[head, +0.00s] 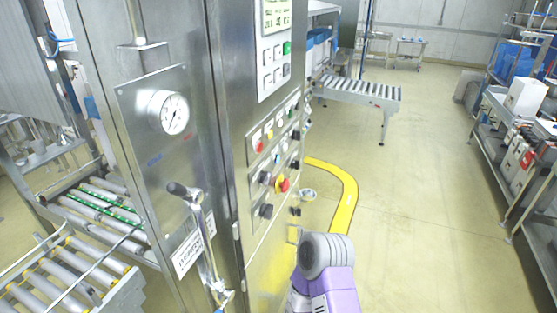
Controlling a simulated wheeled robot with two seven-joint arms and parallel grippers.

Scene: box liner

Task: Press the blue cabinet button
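The metal cabinet (228,120) stands left of the middle in the head view. Its narrow control face (272,205) carries several small buttons and knobs, seen at a steep angle. I make out a red button (260,147), a green button (287,48), and a red knob on yellow (284,185). Some buttons are dark, and I cannot tell for certain which one is blue. A purple arm of mine with a grey rounded joint rises at the bottom, right of the control face. Neither gripper can be made out.
A pressure gauge (174,114) and a lever handle (198,225) are on the cabinet's front. Roller conveyors (90,265) lie at the left, and another conveyor (360,90) stands behind. A yellow floor line (347,195) curves beside the cabinet. The floor to the right is clear up to shelving.

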